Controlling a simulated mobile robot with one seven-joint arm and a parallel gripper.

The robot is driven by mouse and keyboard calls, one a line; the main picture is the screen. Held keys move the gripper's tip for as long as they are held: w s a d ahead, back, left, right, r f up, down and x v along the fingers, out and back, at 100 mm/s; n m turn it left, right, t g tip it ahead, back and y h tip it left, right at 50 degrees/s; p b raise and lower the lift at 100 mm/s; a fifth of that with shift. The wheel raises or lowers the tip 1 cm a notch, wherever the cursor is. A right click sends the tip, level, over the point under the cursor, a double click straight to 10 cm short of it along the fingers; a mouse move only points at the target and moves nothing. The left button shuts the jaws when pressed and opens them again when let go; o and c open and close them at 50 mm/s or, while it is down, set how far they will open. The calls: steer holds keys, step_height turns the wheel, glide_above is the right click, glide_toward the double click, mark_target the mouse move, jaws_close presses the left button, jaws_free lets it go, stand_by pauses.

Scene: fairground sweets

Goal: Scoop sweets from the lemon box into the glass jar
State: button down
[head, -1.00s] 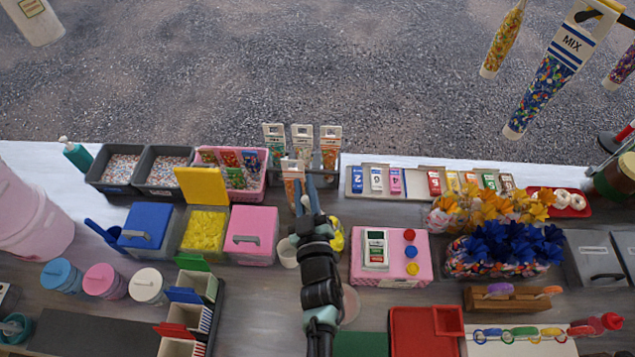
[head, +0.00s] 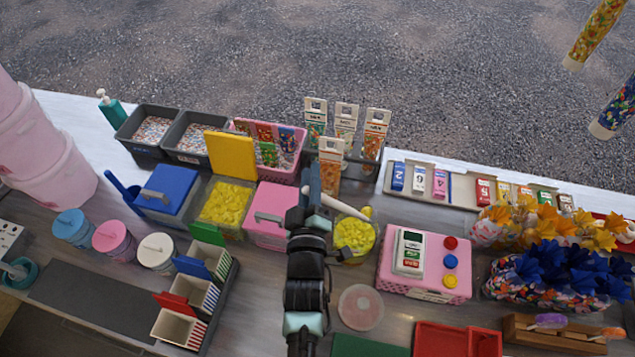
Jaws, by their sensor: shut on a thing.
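The lemon box (head: 224,205) stands open, filled with yellow sweets, its yellow lid (head: 232,155) raised behind it. The glass jar (head: 354,239) stands to the right of my arm and holds yellow sweets. My gripper (head: 312,187) is shut on a white scoop (head: 326,203) between the pink-lidded box and the jar. The scoop reaches right from the gripper to above the jar's back part. My arm hides part of the grip, and I cannot tell whether sweets are in the scoop.
A pink-lidded box (head: 269,212) and a blue-lidded box (head: 167,192) flank the lemon box. A clear round lid (head: 361,307) lies in front of the jar. A rack of sweet tubes (head: 345,130) stands behind.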

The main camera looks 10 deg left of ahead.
steer(key=shift+s+a+f+n+b, duration=0.1)
steer(key=shift+a+f+n+b, duration=0.25)
steer(key=shift+b, duration=0.45)
steer(key=shift+a+f+n+b, duration=0.1)
steer(key=shift+f+b, duration=0.35)
steer(key=shift+b, duration=0.4)
steer(key=shift+s+a+f+n+b, duration=0.15)
steer(key=shift+f+n+b, duration=0.2)
steer(key=shift+b, duration=0.45)
steer(key=shift+s+a+f+n+b, duration=0.1)
steer(key=shift+a+f+n+b, duration=0.7)
steer(key=shift+b, duration=0.65)
steer(key=shift+s+a+f+n+b, duration=0.1)
steer(key=shift+a+f+n+b, duration=0.45)
steer(key=shift+f+b, duration=0.6)
steer(key=shift+r, duration=0.4)
steer(key=w+d+r+m+p, duration=0.1)
steer(key=d+r+m+p, duration=0.7)
steer(key=p, duration=1.2)
steer(key=shift+w+r, duration=0.4)
steer(key=shift+r, duration=0.2)
steer(key=shift+d, duration=0.1)
